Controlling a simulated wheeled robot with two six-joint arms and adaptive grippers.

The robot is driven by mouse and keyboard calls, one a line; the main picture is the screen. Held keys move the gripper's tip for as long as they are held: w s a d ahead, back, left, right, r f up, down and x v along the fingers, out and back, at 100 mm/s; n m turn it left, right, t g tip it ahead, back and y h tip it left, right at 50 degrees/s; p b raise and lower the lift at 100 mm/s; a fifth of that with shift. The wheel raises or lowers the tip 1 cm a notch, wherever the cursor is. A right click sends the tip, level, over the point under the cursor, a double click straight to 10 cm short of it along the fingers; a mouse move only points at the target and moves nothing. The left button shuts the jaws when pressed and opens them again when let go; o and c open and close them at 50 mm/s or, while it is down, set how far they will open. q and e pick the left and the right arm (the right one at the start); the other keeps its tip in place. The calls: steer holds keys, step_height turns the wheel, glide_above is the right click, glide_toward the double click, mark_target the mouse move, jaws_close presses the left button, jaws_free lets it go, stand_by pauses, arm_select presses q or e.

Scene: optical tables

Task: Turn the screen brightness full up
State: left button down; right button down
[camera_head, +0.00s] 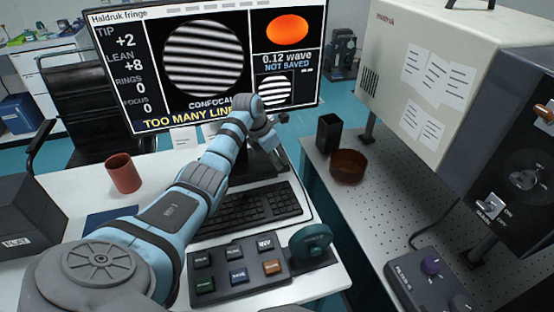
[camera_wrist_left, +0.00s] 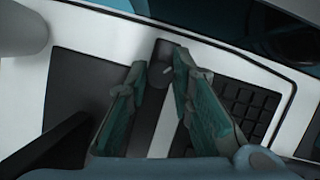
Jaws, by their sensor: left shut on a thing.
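The screen (camera_head: 134,75) stands at the back of the white desk and is lit, with striped fringe pictures, an orange disc and the words "TOO MANY LINES" partly covered by my arm. My left gripper (camera_head: 270,122) is at the lower edge of the screen, right of its middle. In the left wrist view, a small dark round knob (camera_wrist_left: 160,72) with a pale mark sits between the fingertips of my left gripper (camera_wrist_left: 161,66), at the end of a dark bar. The gripper is shut on this knob. The knob is hidden in the head view. My right gripper is out of view.
A keyboard (camera_head: 250,208) and a button panel (camera_head: 236,262) with a dark wheel (camera_head: 311,248) lie in front of the screen. A reddish cup (camera_head: 123,174) stands left of my arm. A perforated table (camera_head: 375,215) on the right bears a brown bowl (camera_head: 348,166) and a black holder (camera_head: 329,133).

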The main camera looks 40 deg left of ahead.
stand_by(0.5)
arm_select(q)
steer(key=c, duration=1.4)
jaws_free()
steer(key=v, duration=1.2)
steer(key=shift+a, duration=0.1)
steer(key=w+f+b, duration=0.1)
steer(key=f, duration=0.2)
steer(key=w+d+f+n+b, duration=0.1)
steer(key=w+f, duration=0.1)
steer(key=f, duration=0.2)
steer(key=w+f+n+b, duration=0.1)
steer(key=f, duration=0.3)
steer(key=shift+w+d+y+b, duration=0.2)
steer(key=shift+d+y+b, duration=0.1)
steer(key=shift+y+b, duration=0.1)
